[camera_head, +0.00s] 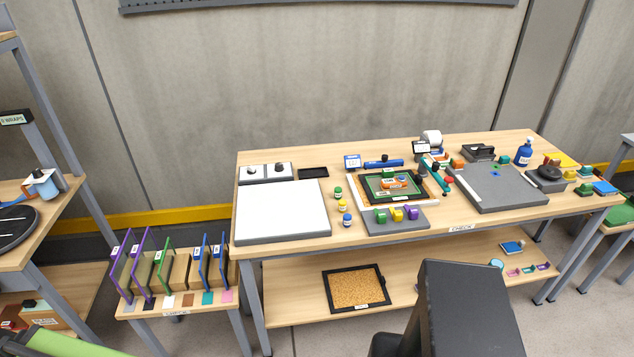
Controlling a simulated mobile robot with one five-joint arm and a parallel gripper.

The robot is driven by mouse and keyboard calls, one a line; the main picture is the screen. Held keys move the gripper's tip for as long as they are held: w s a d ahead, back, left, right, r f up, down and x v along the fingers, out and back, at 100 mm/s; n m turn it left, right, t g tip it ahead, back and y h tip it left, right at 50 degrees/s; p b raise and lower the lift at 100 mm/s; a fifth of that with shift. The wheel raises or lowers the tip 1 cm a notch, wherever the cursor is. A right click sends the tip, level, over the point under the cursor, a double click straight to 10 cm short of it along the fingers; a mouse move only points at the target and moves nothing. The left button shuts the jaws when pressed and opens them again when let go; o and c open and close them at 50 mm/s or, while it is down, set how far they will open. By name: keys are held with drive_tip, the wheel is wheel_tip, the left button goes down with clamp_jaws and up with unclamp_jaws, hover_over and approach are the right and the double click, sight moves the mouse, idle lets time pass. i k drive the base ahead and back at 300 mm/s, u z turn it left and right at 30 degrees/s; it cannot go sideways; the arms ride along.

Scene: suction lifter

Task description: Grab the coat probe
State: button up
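I cannot tell for sure which object is the coat probe. No label I can read names it. Small tools stand on the middle workbench (370,231). Among them are a blue bar-shaped tool (383,163), a teal stick-like tool (434,176) with a red part near it, and a dark device with a white display (421,148). An orange and white item (393,182) lies within a green and black frame (372,191). My gripper is not in view. A dark block at the bottom centre looks like part of my own body.
A white panel (283,211) covers the bench's left. A grey plate (490,187) lies at right, with a blue bottle (524,152) behind it. A cork board (356,288) lies on the lower shelf. A low rack of coloured dividers (165,264) stands left. Bare floor shows in front.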

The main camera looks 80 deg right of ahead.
sight(386, 184)
drive_tip(key=u, duration=0.95)
drive_tip(key=k, duration=2.6)
drive_tip(key=z, duration=1.05)
drive_tip(key=i, duration=1.05)
drive_tip(key=u, duration=0.05)
